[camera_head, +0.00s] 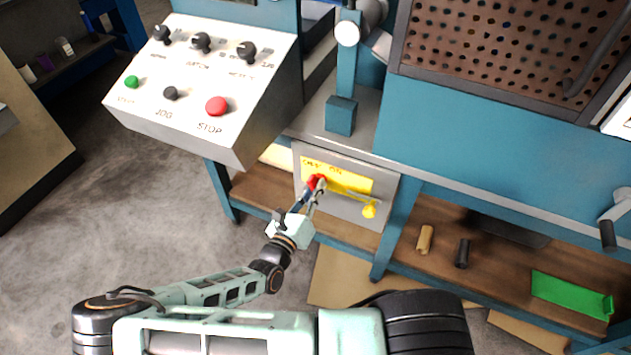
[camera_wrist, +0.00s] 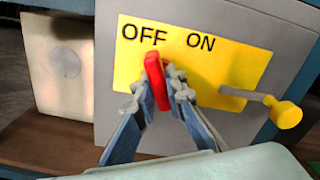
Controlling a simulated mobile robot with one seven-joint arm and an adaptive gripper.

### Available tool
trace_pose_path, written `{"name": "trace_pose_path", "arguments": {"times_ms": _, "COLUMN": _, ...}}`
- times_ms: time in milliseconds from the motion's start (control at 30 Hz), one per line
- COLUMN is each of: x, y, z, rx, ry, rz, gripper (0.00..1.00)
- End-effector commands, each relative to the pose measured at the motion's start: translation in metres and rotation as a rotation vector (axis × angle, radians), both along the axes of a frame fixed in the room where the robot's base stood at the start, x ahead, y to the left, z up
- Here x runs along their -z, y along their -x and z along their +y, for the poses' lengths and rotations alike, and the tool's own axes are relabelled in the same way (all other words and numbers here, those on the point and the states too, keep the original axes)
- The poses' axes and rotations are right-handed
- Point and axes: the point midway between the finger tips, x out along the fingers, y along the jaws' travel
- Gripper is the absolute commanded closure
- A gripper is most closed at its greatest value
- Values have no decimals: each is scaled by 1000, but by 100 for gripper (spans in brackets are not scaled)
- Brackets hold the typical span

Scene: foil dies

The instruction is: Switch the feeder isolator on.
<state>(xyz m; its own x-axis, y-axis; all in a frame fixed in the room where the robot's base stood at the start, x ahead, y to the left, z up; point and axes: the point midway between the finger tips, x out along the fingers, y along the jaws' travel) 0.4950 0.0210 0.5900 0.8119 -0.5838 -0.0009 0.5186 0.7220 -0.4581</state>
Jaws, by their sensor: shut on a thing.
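The feeder isolator is a grey box (camera_head: 345,208) with a yellow plate (camera_wrist: 220,52) marked OFF at left and ON to its right. Its red handle (camera_wrist: 155,78) stands in front of the plate, its upper end just below and right of the OFF label, tilted slightly left. My gripper (camera_wrist: 166,92) is shut on the red handle, with one finger on each side. In the head view the red handle (camera_head: 317,182) shows at my fingertips.
A yellow-knobbed rod (camera_wrist: 288,114) sticks out at the plate's right, close to my gripper. A sloped control panel (camera_head: 215,85) with knobs and a red STOP button overhangs at upper left. A wooden shelf (camera_head: 490,275) with small items lies at right.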

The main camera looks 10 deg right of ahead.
Motion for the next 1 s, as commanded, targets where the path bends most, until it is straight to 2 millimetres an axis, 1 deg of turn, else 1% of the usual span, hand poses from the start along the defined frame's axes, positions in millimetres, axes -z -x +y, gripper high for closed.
{"name": "trace_pose_path", "arguments": {"times_ms": 33, "x": -5, "y": 0, "z": -1, "rx": 1, "ry": -32, "rz": -22, "gripper": 100}}
{"name": "trace_pose_path", "arguments": {"times_ms": 300, "x": -4, "y": 0, "z": 0, "rx": 0, "ry": -210, "rz": -151, "gripper": 100}}
{"name": "trace_pose_path", "arguments": {"times_ms": 500, "x": -3, "y": 0, "z": 0, "rx": 1, "ry": -309, "rz": -224, "gripper": 100}}
{"name": "trace_pose_path", "arguments": {"times_ms": 700, "x": -2, "y": 0, "z": 0, "rx": 1, "ry": -371, "rz": -268, "gripper": 100}}
{"name": "trace_pose_path", "arguments": {"times_ms": 1000, "x": -1, "y": 0, "z": 0, "rx": 0, "ry": -400, "rz": -290, "gripper": 100}}
